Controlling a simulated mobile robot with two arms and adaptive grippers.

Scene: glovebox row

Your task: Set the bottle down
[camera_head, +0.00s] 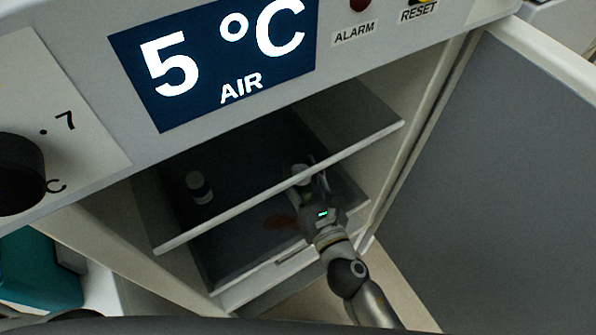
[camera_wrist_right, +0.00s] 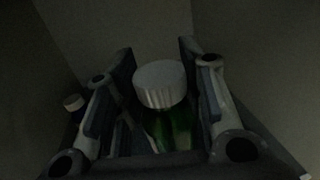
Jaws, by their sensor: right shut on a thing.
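The bottle in my grip has a white ribbed cap and a green body (camera_wrist_right: 168,125); in the head view its pale top (camera_head: 299,170) shows small. My right gripper (camera_head: 308,180) reaches into the open cold cabinet at the shelf's front edge, right of its middle. In the right wrist view its two fingers (camera_wrist_right: 158,100) stand on either side of the bottle, shut on it. The bottle looks about upright between them. Its base is hidden, so I cannot tell whether it touches the shelf (camera_head: 236,208). My left gripper is not in view.
Another bottle (camera_head: 199,188) with a pale cap stands inside at the left, apart from my gripper. An orange-brown patch (camera_head: 280,221) shows lower down. The open cabinet door (camera_head: 490,180) is on the right. The front panel with the display (camera_head: 215,60) overhangs the opening.

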